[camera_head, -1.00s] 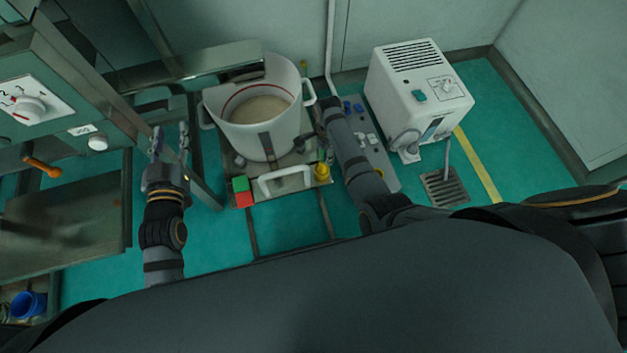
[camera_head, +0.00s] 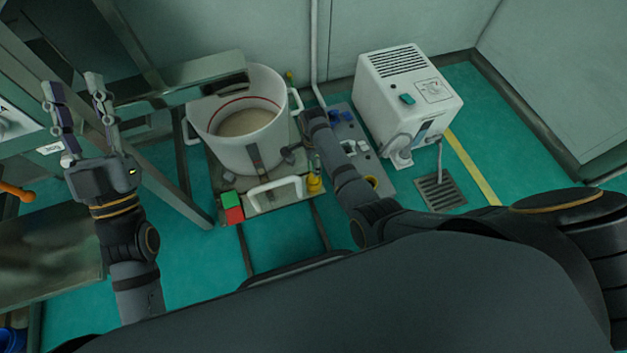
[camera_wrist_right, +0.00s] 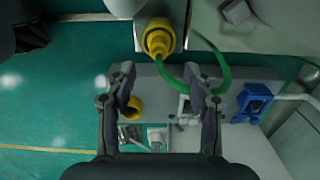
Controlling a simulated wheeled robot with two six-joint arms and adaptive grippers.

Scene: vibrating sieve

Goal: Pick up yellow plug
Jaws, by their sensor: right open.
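The yellow plug (camera_head: 315,184) sits at the front right corner of the sieve's base plate, beside the white handle. In the right wrist view the plug (camera_wrist_right: 159,38) is a round, stepped yellow piece at the top, with a green cable (camera_wrist_right: 221,72) curving close by it. My right gripper (camera_wrist_right: 158,82) is open and empty, with the plug ahead of its fingertips, apart from them. In the head view its fingers are hidden behind its own wrist. My left gripper (camera_head: 73,88) is open and empty at the upper left, far from the plug.
A large white pot (camera_head: 245,155) with sandy contents stands on the base plate. Red (camera_head: 234,215) and green blocks are at its front left. A grey socket panel (camera_head: 386,185) has a yellow ring (camera_wrist_right: 134,108) and blue socket (camera_wrist_right: 253,102). A white machine (camera_head: 380,100) stands right.

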